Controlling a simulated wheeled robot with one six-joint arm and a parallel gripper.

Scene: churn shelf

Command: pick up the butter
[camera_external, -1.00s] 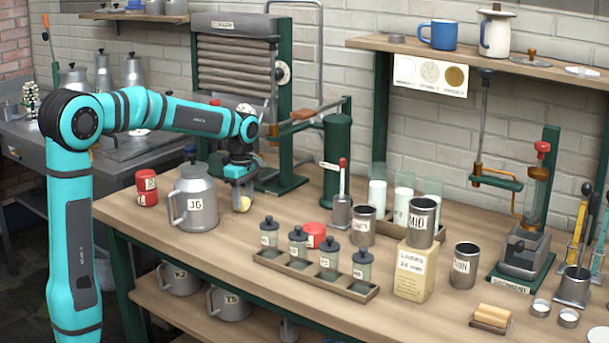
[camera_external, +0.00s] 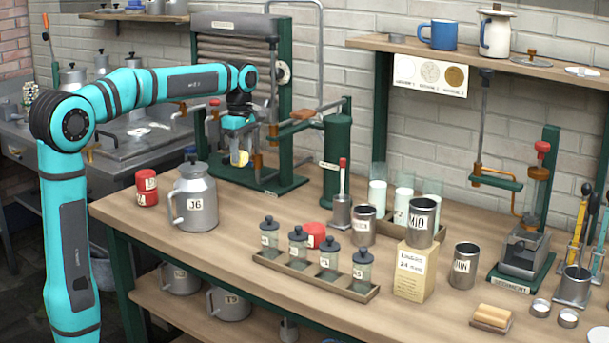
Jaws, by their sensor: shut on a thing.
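My gripper (camera_external: 239,150) hangs at the end of my arm, pointing down, to the right of and above the milk can marked J6 (camera_external: 196,200). It is shut on a small pale yellow lump, the butter (camera_external: 240,159), and holds it in the air above the back left part of the bench. The lump's lower part shows; its upper part is hidden between the fingers. Two yellow-tan blocks (camera_external: 493,313) lie on a small board at the front right, far from my gripper.
A green-framed roller press (camera_external: 235,70) stands close behind my gripper. A rack of lidded jars (camera_external: 315,276) and metal cups (camera_external: 364,226) stand to the right. Bare bench lies right of the can.

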